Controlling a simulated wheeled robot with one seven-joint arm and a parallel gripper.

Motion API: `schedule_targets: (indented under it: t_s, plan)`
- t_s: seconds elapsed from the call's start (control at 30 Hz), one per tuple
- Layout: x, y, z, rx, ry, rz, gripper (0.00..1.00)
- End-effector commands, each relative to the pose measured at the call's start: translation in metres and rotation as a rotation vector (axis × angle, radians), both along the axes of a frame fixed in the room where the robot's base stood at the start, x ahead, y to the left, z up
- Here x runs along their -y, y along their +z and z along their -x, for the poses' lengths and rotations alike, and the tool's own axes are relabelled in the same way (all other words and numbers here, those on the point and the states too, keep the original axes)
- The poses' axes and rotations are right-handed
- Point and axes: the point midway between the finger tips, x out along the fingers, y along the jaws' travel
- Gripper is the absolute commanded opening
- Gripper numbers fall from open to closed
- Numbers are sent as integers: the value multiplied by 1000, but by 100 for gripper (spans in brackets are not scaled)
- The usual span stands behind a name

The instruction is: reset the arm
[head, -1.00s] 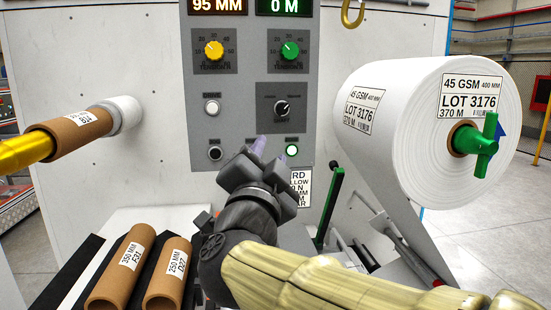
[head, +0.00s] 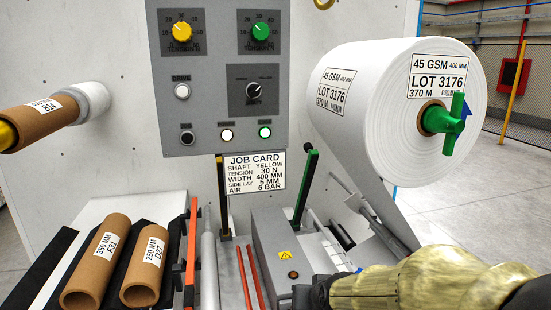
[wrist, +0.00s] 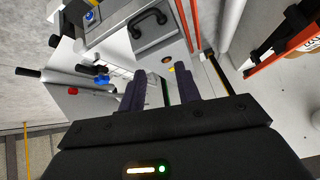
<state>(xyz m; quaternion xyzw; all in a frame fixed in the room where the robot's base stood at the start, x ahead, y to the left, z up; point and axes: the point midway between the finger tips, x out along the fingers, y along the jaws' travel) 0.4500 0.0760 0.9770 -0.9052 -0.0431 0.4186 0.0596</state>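My arm (head: 430,280) shows at the lower right of the head view, with a dark joint at its left end. My gripper is out of sight in the head view. In the wrist view my gripper (wrist: 160,88) shows two dark fingers apart with nothing between them. Beyond the fingers lie a grey box with a black handle (wrist: 148,22) and part of the machine. The fingers do not appear to touch anything.
The control panel (head: 222,130) and job card (head: 254,172) are on the machine's face. A large white roll (head: 365,110) with a green handle (head: 446,122) is at right. Two cardboard cores (head: 98,265) lie at lower left. Green (head: 305,185) and yellow-marked levers (head: 221,195) stand upright in the middle.

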Motion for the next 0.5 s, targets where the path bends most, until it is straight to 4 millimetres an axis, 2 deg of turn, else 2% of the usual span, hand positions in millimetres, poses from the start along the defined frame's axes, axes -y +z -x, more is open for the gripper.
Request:
schedule_targets:
  t_s: [0.03, 0.1, 0.3, 0.4, 0.43, 0.5]
  plan:
    - [14, -17, 14, -74, -2, 27, 33]
    - [29, -36, 32, -166, 2, 57, 33]
    - [65, -73, 83, -392, 4, 125, 33]
    - [80, -85, 109, -496, 4, 153, 33]
    - [78, -72, 106, -482, 6, 151, 33]
    - [77, -61, 105, -478, 7, 151, 33]
